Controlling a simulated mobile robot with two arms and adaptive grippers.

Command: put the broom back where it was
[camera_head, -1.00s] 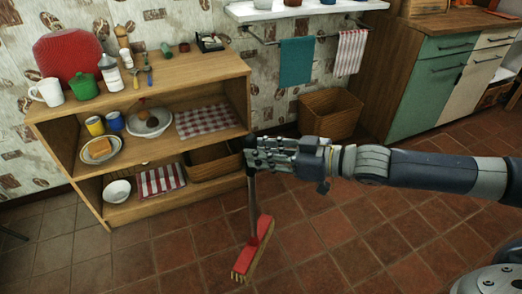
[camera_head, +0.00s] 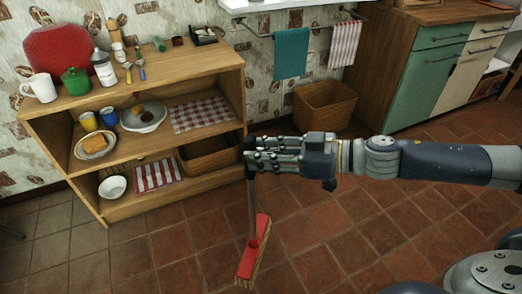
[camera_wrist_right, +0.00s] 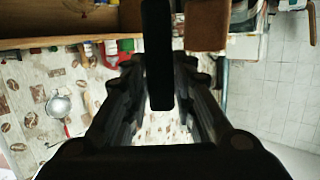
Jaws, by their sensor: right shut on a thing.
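The broom has a red head (camera_head: 253,250) with pale bristles and a dark handle (camera_head: 252,205). My right gripper (camera_head: 252,155) is shut on the upper part of the handle, just in front of the shelf unit's right end. The broom hangs nearly upright below it, head down. I cannot tell whether the bristles touch the floor. In the right wrist view a dark bar (camera_wrist_right: 158,55), apparently the handle, stands between the gripper's fingers. My left gripper is not in view.
The wooden shelf unit (camera_head: 238,95) at left holds crockery, cloths and a basket. A wicker basket (camera_head: 325,105) stands on the floor by the wall, left of the green-fronted cabinet (camera_head: 415,85). Towels (camera_head: 291,52) hang from a rail. The tiled floor (camera_head: 320,235) in front is clear.

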